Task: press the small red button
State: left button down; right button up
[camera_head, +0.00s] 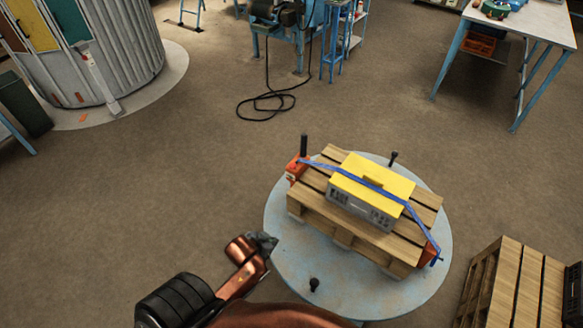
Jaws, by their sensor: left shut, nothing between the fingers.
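I cannot make out a small red button for certain. A yellow-topped grey box (372,190) sits on a wooden pallet (325,213), with a blue strap (345,172) across it. A small orange-red block (296,168) stands at the pallet's left corner near a black post, and another orange-red piece (428,253) is at its right corner. My left gripper (267,242) is shut and empty, beside the left edge of the round grey platform (300,250) under the pallet, apart from the box. My right gripper is not in view.
Black knobs stand on the platform, one at the front (314,285) and one at the back (393,158). A black cable (268,103) lies on the floor by a blue machine stand.

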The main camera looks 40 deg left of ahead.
pick_arm(q)
jog(key=w+a+r+t, duration=0.4)
jog(key=w+a+r, duration=0.2)
jog(key=w, duration=0.3)
jog(key=w+a+r+n+t, duration=0.1)
jog(key=w+a+r+t, duration=0.3)
jog(key=w+a+r, duration=0.2)
jog(key=w+a, duration=0.2)
jog(key=w, duration=0.2)
jog(key=shift+a+r+y, duration=0.3)
jog(key=shift+r, duration=0.05)
jog(key=shift+w, duration=0.1)
jog(key=b, duration=0.2)
send_over(292, 167)
jog(key=s+d, duration=0.1)
jog(key=s, duration=0.1)
notch_tip(292, 167, down, 2)
jog(key=f, duration=0.1)
jog(key=shift+w+f, duration=0.2)
jog(key=shift+f, duration=0.3)
jog(key=shift+w+f, duration=0.15)
jog(key=shift+f, duration=0.35)
jog(key=shift+f+b, duration=0.4)
jog(key=shift+f, duration=0.3)
